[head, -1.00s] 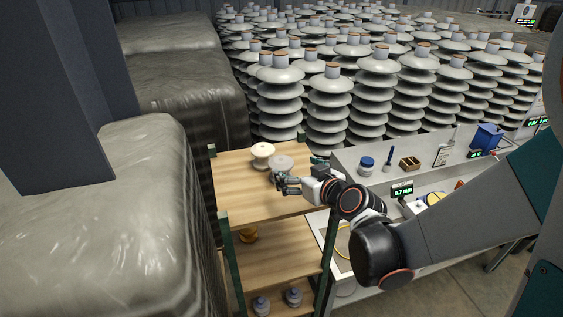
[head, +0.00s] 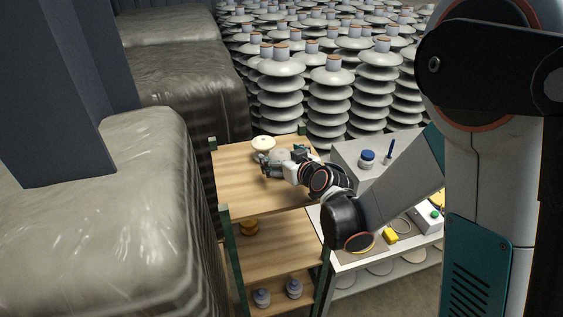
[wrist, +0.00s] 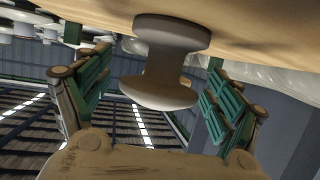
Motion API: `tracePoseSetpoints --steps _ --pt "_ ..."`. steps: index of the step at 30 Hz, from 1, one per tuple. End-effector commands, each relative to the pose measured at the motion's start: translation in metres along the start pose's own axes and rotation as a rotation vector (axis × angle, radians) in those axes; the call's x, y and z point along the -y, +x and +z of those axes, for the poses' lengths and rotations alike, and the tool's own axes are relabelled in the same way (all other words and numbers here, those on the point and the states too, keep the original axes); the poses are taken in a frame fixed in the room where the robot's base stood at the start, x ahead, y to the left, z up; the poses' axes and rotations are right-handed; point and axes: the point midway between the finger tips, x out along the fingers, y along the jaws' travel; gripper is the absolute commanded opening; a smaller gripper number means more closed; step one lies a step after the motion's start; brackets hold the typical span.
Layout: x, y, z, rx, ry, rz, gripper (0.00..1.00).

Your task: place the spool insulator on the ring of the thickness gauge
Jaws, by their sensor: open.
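A grey spool insulator (head: 281,155) stands on the wooden top shelf, partly hidden by my gripper (head: 283,161) in the head view. In the wrist view a spool insulator (wrist: 171,62), most likely this grey one, stands between the two green-padded fingers of my gripper (wrist: 158,92). The fingers are spread wide, with gaps on both sides of the spool. A cream spool-shaped piece (head: 263,145) stands just behind and to the left. I cannot make out the thickness gauge for certain; a round yellowish ring (head: 379,245) on the bench is partly covered by my arm.
Tall insulator stacks (head: 280,90) stand behind; wrapped bales (head: 110,220) stand left.

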Motion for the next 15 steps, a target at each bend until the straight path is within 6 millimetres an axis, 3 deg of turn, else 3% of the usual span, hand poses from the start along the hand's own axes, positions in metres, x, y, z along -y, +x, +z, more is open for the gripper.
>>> tracePoseSetpoints --steps 4,12,14,15 --pt "0.0000 -0.0003 0.0000 0.000 0.000 0.000 0.85" --pt "-0.0001 -0.0005 0.0001 0.000 0.000 0.000 0.24" --pt "-0.0002 -0.0006 -0.0002 0.000 0.000 0.000 0.24" --pt "-0.0002 -0.0006 -0.0002 0.000 0.000 0.000 0.18"
